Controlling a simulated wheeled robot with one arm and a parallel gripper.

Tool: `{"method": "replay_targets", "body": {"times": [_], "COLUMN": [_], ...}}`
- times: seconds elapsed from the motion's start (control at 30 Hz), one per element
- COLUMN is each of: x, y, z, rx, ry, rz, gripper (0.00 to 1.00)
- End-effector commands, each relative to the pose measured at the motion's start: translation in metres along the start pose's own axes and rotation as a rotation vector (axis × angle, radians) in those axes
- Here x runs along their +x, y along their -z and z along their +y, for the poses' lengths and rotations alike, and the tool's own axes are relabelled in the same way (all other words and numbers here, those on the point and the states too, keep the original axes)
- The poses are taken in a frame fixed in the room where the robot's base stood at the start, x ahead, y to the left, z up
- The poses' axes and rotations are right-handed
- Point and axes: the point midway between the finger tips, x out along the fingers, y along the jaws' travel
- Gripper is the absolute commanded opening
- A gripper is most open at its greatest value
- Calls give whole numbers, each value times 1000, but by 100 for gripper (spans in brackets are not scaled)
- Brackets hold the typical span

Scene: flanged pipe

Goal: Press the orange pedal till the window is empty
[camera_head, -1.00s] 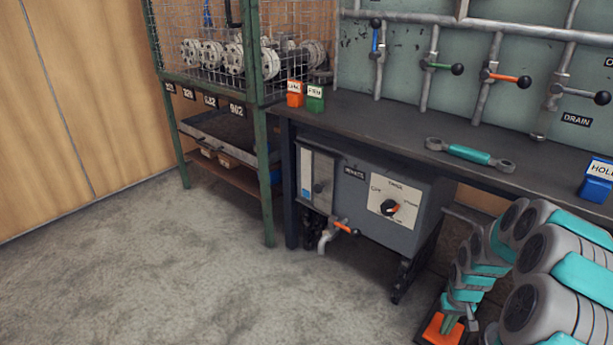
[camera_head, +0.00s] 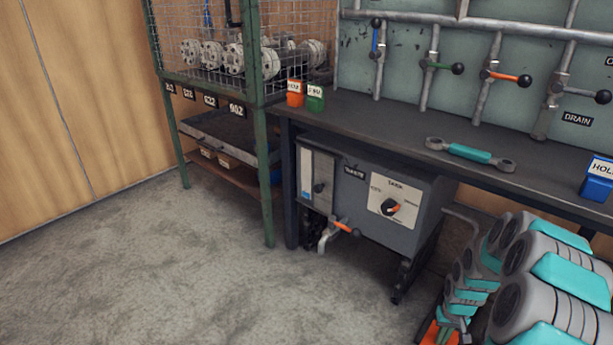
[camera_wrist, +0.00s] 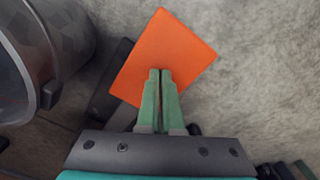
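The orange pedal (camera_wrist: 168,45) is a flat square plate low by the floor, seen from above in the wrist view. In the head view it shows at the bottom edge (camera_head: 431,333), partly behind my arm. My gripper (camera_wrist: 160,74) has its two green fingers together with nothing between them. The fingertips overlap the pedal's near part; whether they touch it I cannot tell. The grey machine (camera_head: 420,218) under the bench has a pale panel (camera_head: 318,172) at its left, which may hold the window. Its contents are too small to read.
A tap with an orange lever (camera_head: 342,227) and a dial (camera_head: 390,207) are on the machine. A grey bucket-like vessel (camera_wrist: 45,55) stands left of the pedal in the wrist view. The bench (camera_head: 400,125) is above. The floor at left is clear.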

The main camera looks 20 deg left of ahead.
Motion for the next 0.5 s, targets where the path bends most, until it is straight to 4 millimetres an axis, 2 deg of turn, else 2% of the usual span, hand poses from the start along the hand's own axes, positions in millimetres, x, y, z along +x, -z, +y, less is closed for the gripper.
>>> {"method": "replay_targets", "body": {"times": [0.4, 0.5], "x": [23, 20], "y": [0, 1], "z": [0, 0], "rx": [1, 1], "ry": [0, 0], "rz": [1, 2], "gripper": [0, 0]}}
